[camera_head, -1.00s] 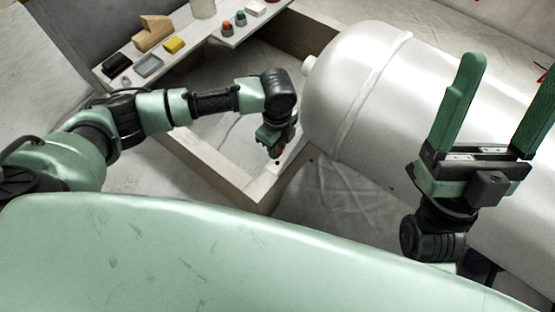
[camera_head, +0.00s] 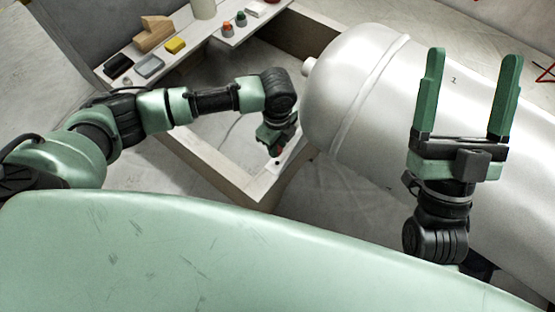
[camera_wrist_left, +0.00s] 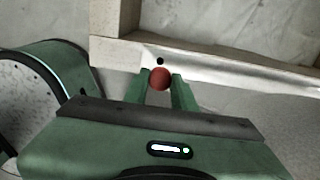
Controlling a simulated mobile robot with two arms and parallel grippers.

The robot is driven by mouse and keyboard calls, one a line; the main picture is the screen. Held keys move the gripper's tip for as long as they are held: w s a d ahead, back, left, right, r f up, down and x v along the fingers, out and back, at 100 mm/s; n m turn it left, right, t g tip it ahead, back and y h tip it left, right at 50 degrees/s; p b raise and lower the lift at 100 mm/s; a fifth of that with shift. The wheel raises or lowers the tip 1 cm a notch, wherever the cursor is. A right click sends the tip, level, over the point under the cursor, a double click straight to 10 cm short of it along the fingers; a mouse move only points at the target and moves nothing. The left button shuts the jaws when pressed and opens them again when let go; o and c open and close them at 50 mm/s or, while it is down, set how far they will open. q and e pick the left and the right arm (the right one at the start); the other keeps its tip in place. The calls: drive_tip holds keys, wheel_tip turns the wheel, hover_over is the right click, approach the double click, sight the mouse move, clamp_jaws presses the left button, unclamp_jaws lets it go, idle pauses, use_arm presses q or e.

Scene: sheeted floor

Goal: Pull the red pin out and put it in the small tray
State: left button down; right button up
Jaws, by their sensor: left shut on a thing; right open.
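The red pin shows as a round red head (camera_wrist_left: 159,78) between the fingertips of my left gripper (camera_wrist_left: 160,88) in the left wrist view. In the head view my left gripper (camera_head: 275,149) is shut on it, pointing down at the pale wooden frame's rim; only a speck of the pin (camera_head: 281,150) shows. The pin's shaft is hidden, so I cannot tell whether it sits in the rim. The small grey tray (camera_head: 149,66) lies on the shelf at the upper left. My right gripper (camera_head: 467,95) is open and empty, in front of the white tank.
The shelf (camera_head: 218,47) also holds a black box (camera_head: 117,65), a wooden block (camera_head: 153,33), a yellow block (camera_head: 175,45) and small red and green-topped pieces. A large white tank (camera_head: 365,95) fills the right. A dark hole (camera_wrist_left: 160,61) shows beside the pin.

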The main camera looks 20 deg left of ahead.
use_arm(q)
drive_tip(key=shift+r+p, duration=0.4)
drive_tip(key=shift+p, duration=0.05)
drive_tip(key=shift+r+p, duration=0.25)
drive_tip(key=shift+p, duration=0.1)
drive_tip(key=shift+r+p, duration=0.25)
drive_tip(key=shift+p, duration=0.15)
drive_tip(key=shift+r, duration=0.2)
use_arm(e)
drive_tip(key=w+f+g+h, duration=0.1)
drive_tip(key=w+f+g, duration=0.1)
drive_tip(key=f+g, duration=0.2)
drive_tip(key=w+f+g+h, duration=0.1)
drive_tip(key=w+f+g, duration=0.2)
drive_tip(key=f, duration=0.5)
drive_tip(key=shift+w+g, duration=0.25)
drive_tip(key=shift+g, duration=0.25)
drive_tip(key=shift+f, duration=0.1)
